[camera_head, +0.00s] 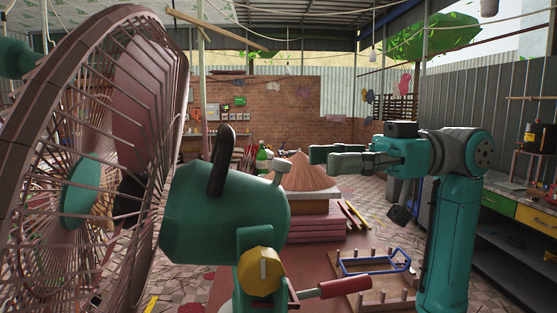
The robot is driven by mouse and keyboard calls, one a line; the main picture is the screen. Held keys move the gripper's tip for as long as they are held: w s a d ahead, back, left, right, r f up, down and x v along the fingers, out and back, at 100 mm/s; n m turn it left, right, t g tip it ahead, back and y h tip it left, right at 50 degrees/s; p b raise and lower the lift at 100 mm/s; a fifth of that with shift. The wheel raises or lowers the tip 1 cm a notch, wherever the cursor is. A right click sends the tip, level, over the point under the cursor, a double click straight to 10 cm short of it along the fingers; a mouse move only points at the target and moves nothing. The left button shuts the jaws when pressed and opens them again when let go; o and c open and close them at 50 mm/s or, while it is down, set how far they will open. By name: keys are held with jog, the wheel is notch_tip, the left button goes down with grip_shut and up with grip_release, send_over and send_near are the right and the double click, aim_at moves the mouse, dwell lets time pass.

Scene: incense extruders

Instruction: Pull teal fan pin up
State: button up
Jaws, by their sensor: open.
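The teal fan (225,212) stands close in front at the left. A small pale grey pin (281,165) with a round knob stands slightly tilted at the rear top of its motor housing. My gripper (320,156) comes in from the right, with its fingers pointing left. The fingers are apart and nothing shows between them. In the picture the fingertips lie just right of the pin's knob, with a small gap. How far they differ in depth I cannot tell. The lower end of the pin is hidden in the housing.
The fan's wire cage (120,150) fills the left. A black handle (222,160) rises from the housing, left of the pin. A yellow knob (259,271) and a red grip (345,287) are below. A brown cone-shaped pile (300,172) stands on stacked slabs behind. A blue frame (377,263) lies on the right.

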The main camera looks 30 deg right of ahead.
aim_at(281, 160)
jog(key=x, duration=0.7)
jog(key=shift+a, duration=0.15)
grip_shut()
